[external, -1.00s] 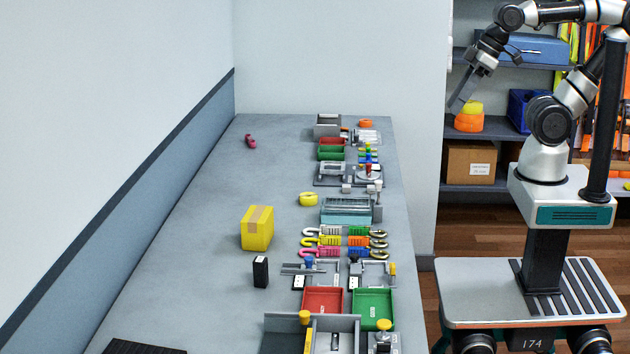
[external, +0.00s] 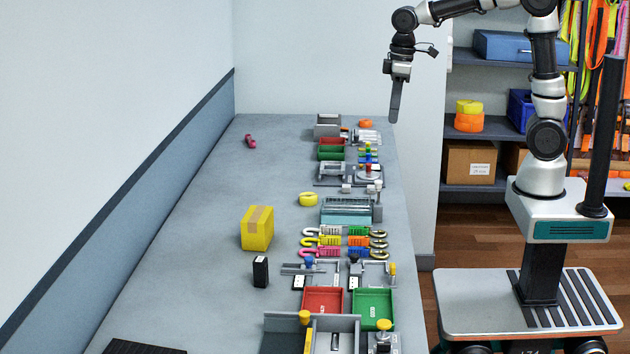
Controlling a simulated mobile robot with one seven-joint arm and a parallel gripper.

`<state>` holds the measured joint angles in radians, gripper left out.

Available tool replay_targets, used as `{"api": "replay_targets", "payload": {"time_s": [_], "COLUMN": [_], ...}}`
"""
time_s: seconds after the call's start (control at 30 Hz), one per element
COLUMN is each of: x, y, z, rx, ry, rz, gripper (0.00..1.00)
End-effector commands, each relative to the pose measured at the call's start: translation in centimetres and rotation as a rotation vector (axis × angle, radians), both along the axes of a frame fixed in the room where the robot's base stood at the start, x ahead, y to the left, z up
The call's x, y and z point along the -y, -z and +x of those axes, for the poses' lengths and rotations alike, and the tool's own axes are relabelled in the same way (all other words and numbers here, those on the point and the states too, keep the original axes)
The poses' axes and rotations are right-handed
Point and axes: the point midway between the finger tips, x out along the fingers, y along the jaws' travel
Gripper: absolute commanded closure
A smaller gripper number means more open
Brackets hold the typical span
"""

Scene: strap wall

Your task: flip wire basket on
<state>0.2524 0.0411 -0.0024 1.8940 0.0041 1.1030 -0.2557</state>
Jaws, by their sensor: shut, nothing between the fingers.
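I cannot make out a wire basket or its switch for certain in the external view. A long grey-blue bin (external: 347,210) with a clear upper part lies at the middle of the bench's right side. Small black-and-white blocks (external: 299,283) that may be switches sit on the fixtures nearer the camera; their markings are too small to read. My gripper (external: 394,116) is shut and empty, pointing down. It appears in the air near the bench's far right edge and touches nothing.
The grey bench (external: 200,230) is mostly clear on its left. A yellow box (external: 257,229) and a black block (external: 261,272) stand near the middle. Red (external: 323,300) and green (external: 373,306) trays sit closer. Straps with hooks (external: 337,241) lie between. A wall bounds the left.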

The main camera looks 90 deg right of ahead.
Motion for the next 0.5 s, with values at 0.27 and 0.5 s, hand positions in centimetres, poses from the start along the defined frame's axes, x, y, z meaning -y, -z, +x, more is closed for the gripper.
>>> {"api": "replay_targets", "payload": {"time_s": [0.27,0.5], "x": [3.4,3.7], "y": [4.0,4.3], "z": [2.8,3.0], "rx": [-0.086,-0.093], "ry": [0.001,-0.001], "rz": [0.022,0.024], "gripper": [1.00,1.00]}}
